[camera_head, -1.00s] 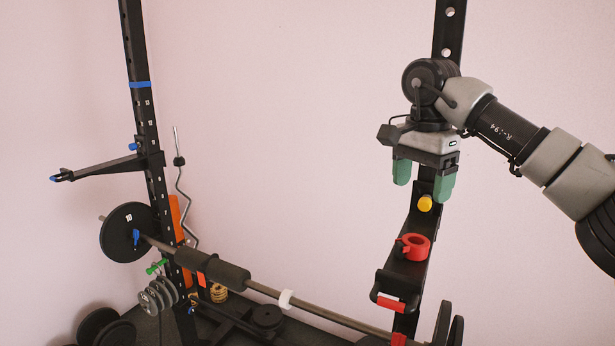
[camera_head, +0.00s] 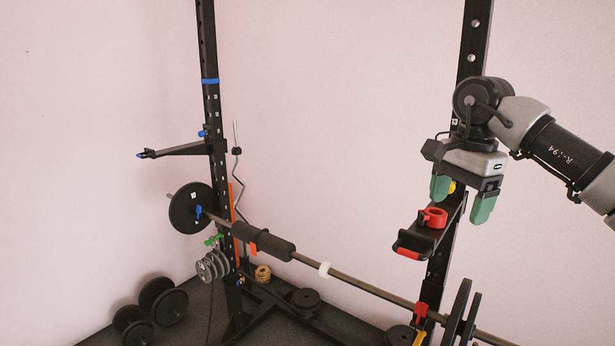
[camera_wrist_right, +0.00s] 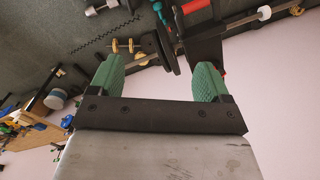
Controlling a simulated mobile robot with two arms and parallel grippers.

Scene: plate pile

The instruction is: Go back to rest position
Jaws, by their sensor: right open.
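My right gripper (camera_head: 461,201) hangs at the right in the head view, its two green fingers pointing down and spread apart with nothing between them. It is in front of the right rack post and above the black safety arm with the red ring. In the right wrist view my right gripper (camera_wrist_right: 157,85) shows its green fingers wide apart and empty. My left gripper is not in view.
A barbell (camera_head: 365,287) with a dark pad and plates crosses the black rack. The red ring (camera_head: 434,217) sits on the right safety arm (camera_head: 413,240). A left arm (camera_head: 180,150) juts from the left post. Dumbbells (camera_head: 163,300) stand on the floor.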

